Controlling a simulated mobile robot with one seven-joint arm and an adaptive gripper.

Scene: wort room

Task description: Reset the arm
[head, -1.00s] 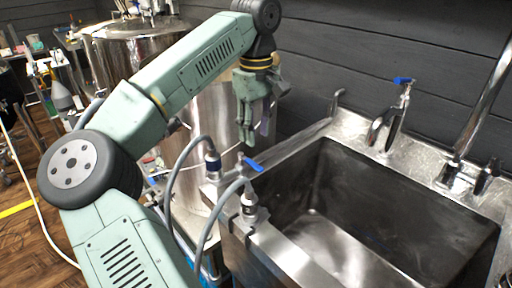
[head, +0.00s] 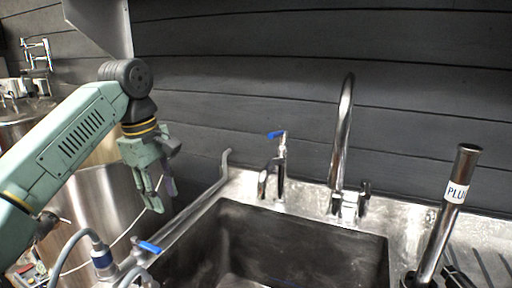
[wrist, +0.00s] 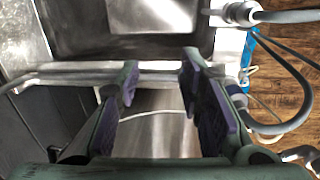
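My green arm reaches in from the left in the head view. My gripper (head: 160,202) hangs pointing down beside the sink's left end, in front of a steel tank (head: 85,215). In the wrist view my gripper (wrist: 160,72) shows two purple-padded fingers set well apart, with nothing between them. Beyond the fingers are the sink's edge and basin.
A steel sink (head: 335,246) fills the lower middle. On its back ledge stand a blue-handled tap (head: 279,165) and a tall curved faucet (head: 342,135). A labelled upright pipe (head: 448,215) stands at right. A blue-handled valve (head: 148,247) and hoses are below my gripper. A dark plank wall (head: 420,75) closes the back.

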